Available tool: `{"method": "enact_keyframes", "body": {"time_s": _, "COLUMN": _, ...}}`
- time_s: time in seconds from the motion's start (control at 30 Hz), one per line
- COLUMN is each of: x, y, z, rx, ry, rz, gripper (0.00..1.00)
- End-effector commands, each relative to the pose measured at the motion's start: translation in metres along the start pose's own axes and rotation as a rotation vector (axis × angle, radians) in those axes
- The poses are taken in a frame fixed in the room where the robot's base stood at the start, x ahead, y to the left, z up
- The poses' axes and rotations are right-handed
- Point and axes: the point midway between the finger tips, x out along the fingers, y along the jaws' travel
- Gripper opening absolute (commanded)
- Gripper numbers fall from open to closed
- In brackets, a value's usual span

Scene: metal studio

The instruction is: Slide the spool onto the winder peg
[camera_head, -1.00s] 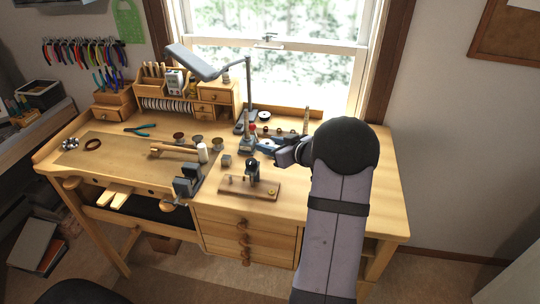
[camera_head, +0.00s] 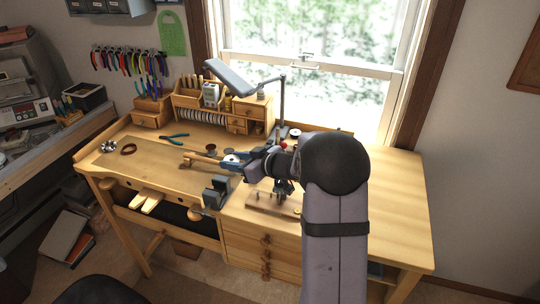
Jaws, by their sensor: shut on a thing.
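The winder (camera_head: 268,203), a wooden base with a dark upright mechanism, stands near the bench's front edge, partly covered by my arm. Its peg cannot be made out. My gripper (camera_head: 238,166) is above the bench, left of and behind the winder, near the white head of a mallet. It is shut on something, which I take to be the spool. The arm and fingers hide most of what it holds, so its shape and tilt cannot be told.
A dark bench vise (camera_head: 216,192) stands at the front edge, left of the winder. The mallet (camera_head: 197,159), a small reddish-brown piece (camera_head: 211,148) and pliers (camera_head: 174,138) lie behind it. A lamp (camera_head: 282,105) rises at the back. The bench's right side is clear.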

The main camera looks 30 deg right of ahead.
Motion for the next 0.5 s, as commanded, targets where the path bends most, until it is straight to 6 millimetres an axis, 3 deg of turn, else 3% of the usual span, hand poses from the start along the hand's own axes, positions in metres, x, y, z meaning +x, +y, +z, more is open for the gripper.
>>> {"method": "enact_keyframes", "body": {"time_s": 0.03, "x": 0.008, "y": -0.023, "z": -0.01, "rx": -0.012, "ry": 0.001, "rz": -0.031, "gripper": 0.14}}
{"method": "enact_keyframes", "body": {"time_s": 0.2, "x": 0.031, "y": -0.085, "z": -0.034, "rx": -0.02, "ry": 0.001, "rz": -0.053, "gripper": 0.14}}
{"method": "enact_keyframes", "body": {"time_s": 0.33, "x": 0.04, "y": -0.108, "z": -0.045, "rx": 0.0, "ry": 0.0, "rz": -0.002, "gripper": 0.14}}
{"method": "enact_keyframes", "body": {"time_s": 0.5, "x": 0.043, "y": -0.116, "z": -0.05, "rx": 0.037, "ry": -0.001, "rz": 0.084, "gripper": 0.14}}
